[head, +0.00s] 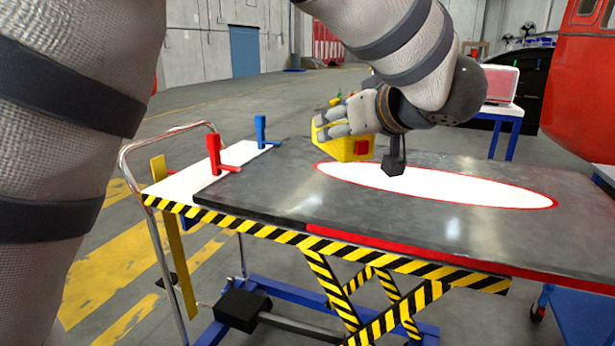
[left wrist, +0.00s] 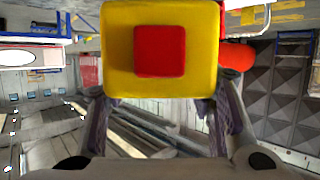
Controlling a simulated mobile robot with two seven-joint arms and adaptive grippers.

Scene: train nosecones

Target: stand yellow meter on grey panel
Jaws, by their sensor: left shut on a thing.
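The yellow meter (head: 333,151) is a yellow block with a red square on one face. My left gripper (head: 340,130) is shut on it, over the far edge of the grey panel (head: 265,205). I cannot tell whether the meter touches the panel. In the left wrist view the meter (left wrist: 118,52) fills the top middle between the fingers, its red square facing the camera. The dark grey panel lies flat on a lift table and has a white, red-edged oval. My right gripper is not in view.
A red clamp (head: 213,155) and a blue clamp (head: 261,132) stand on the white left end of the table. A metal handrail (head: 160,260) is at the left. A red rounded body (head: 580,90) stands at the right. The panel's front part is clear.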

